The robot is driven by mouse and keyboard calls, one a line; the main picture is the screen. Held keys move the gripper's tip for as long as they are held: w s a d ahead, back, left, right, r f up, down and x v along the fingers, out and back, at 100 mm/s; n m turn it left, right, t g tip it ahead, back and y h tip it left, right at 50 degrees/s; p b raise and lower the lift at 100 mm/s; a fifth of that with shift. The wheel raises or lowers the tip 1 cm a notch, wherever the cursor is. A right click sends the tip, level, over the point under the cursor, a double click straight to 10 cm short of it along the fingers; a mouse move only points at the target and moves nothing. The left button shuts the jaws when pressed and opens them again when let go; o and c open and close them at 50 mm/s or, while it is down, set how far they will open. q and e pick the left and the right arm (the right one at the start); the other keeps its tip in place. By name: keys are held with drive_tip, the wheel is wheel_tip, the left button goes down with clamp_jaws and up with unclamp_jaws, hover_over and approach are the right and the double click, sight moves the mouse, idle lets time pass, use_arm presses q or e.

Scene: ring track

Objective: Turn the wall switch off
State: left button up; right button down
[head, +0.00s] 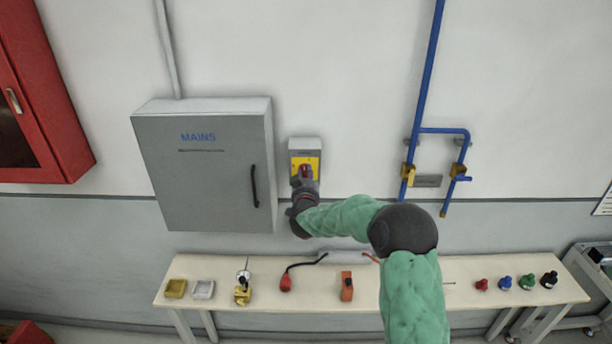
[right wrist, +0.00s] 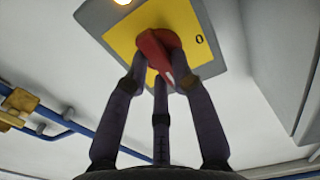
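The wall switch (head: 305,146) is a grey box with a yellow plate and a red rotary handle (head: 305,171), right of the MAINS cabinet. The right wrist view shows the yellow plate (right wrist: 128,36) close up, with a "0" on its right. The red handle (right wrist: 157,50) lies between my right gripper's fingers (right wrist: 163,80), which converge on it and appear to touch both its sides. The handle's white mark points down and slightly right there. In the head view my right gripper (head: 305,190) covers the handle's lower part. My left gripper is out of view.
The grey MAINS cabinet (head: 205,165) projects from the wall just left of the switch. Blue pipes (head: 425,90) with brass valves run to the right. A bench (head: 220,265) with small items stands below, and a red cabinet (head: 40,90) hangs at far left.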

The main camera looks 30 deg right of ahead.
drive_tip(key=shift+n, duration=0.3)
drive_tip(key=n, duration=0.2)
drive_tip(key=n+p, duration=0.1)
drive_tip(key=n, duration=0.1)
drive_tip(key=shift+w+a+r+n, duration=0.1)
drive_tip(key=shift+a+n, duration=0.05)
drive_tip(key=shift+n, duration=0.15)
drive_tip(key=n+p, duration=0.1)
drive_tip(key=n, duration=0.2)
drive_tip(key=shift+a+n+p, duration=0.1)
drive_tip(key=shift+n+p, duration=0.2)
drive_tip(key=n+p, duration=0.2)
drive_tip(key=n, duration=0.3)
drive_tip(key=shift+w+a, duration=0.15)
drive_tip(key=shift+a+f+n+p, duration=0.15)
drive_tip(key=shift+n+p, duration=0.55)
drive_tip(key=shift+n, duration=1.4)
drive_tip(key=shift+f, duration=0.1)
drive_tip(key=c, duration=1)
unclamp_jaws()
drive_tip(key=shift+c, duration=0.2)
